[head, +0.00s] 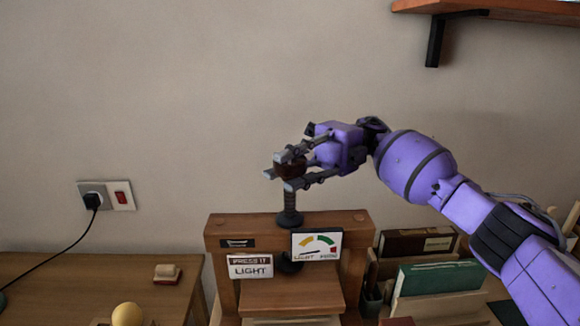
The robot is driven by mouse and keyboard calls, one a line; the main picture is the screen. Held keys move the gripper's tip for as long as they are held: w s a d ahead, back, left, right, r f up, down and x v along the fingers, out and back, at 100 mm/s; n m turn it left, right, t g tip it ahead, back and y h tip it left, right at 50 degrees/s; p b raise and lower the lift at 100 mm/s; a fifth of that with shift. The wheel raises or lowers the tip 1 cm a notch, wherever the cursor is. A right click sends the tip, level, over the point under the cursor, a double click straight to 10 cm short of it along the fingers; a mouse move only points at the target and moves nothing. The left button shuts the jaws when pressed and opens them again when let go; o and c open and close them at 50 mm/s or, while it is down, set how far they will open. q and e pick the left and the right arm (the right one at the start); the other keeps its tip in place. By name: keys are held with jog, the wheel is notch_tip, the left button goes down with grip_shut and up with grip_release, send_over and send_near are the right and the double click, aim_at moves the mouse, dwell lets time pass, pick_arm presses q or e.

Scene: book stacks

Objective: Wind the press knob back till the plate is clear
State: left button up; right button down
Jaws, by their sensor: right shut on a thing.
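The book press stands low in the middle, with a wooden crossbeam (225,229) and a dark threaded screw (290,205) rising upright through it. The dark brown press knob (290,169) is on top of the screw. My right gripper (285,170) reaches in from the right and is shut on the knob, fingers on either side. Below the beam, the screw's dark foot shows above a wooden plate (290,295). Pale layers under the plate are cut off by the picture edge. Whether the plate touches them, I cannot tell. My left gripper is not in view.
A dial (317,245) on the beam has its needle toward the left, LIGHT side. A sign (250,266) reads "PRESS IT LIGHT". Books (440,278) stand at the right, near my arm. A shelf (490,10) is upper right. A desk (90,275) is left.

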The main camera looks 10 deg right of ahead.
jog(key=shift+s+f, duration=0.15)
jog(key=shift+f, duration=0.55)
jog(key=c, duration=1.5)
grip_release()
jog(key=shift+c, duration=0.2)
jog(key=shift+r, duration=0.2)
jog(key=shift+r, duration=0.1)
